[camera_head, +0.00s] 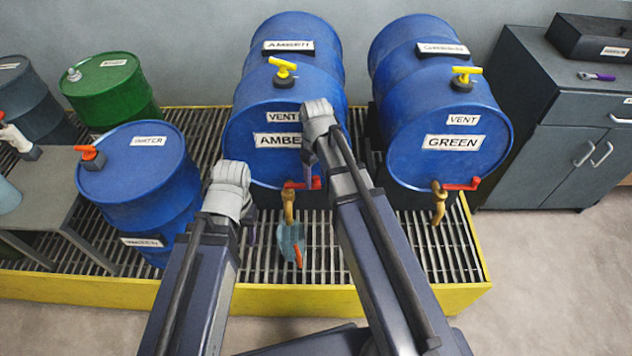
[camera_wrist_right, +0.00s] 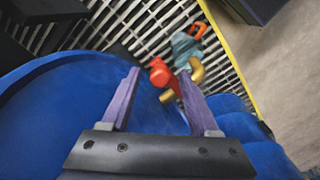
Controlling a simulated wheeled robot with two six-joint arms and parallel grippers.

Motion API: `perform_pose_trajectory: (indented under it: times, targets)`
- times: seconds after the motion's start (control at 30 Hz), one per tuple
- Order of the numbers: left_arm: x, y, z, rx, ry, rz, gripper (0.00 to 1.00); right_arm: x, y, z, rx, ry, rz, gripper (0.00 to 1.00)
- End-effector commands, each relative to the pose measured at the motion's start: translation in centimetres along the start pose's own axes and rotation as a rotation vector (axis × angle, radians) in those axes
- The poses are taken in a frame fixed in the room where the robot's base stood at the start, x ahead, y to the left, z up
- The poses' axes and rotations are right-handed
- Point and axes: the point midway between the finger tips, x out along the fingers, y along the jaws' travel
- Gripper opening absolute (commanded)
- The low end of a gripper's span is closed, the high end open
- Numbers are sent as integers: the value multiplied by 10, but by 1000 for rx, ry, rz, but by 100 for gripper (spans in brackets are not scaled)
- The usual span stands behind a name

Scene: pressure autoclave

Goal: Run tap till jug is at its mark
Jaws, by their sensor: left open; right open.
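The blue AMBER drum (camera_head: 250,100) lies on its side in the middle of the head view. Its brass tap (camera_head: 289,205) has a red handle (camera_head: 296,185), which also shows in the right wrist view (camera_wrist_right: 159,74). A pale blue translucent jug (camera_head: 288,240) with an orange part is below the spout; it also shows in the right wrist view (camera_wrist_right: 186,48). Its mark and liquid level cannot be made out. My right gripper (camera_head: 309,177) is open, its purple fingers (camera_wrist_right: 160,85) pointing toward the red handle. My left gripper (camera_head: 251,236) is open, left of the jug.
The GREEN drum (camera_head: 440,110) with its own tap (camera_head: 439,203) lies to the right. A blue WATER drum (camera_head: 138,185) and a side table (camera_head: 50,185) are left. A yellow-edged grating (camera_head: 390,299) lies underneath. Both drums' yellow vent valves (camera_head: 283,67) (camera_head: 466,75) are on top.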

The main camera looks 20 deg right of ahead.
Motion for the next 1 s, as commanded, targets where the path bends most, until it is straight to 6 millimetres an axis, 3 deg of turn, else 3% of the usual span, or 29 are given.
perform_pose_trajectory:
  times: [0.3,0.83,1.0]
  targets:
    - [3,0,0,0,0,0,52,3,0,0,0,0,0,62]
    - [3,0,0,0,0,0,52,3,0,0,0,0,0,2]
    - [3,0,0,0,0,0,52,3,0,0,0,0,0,0]
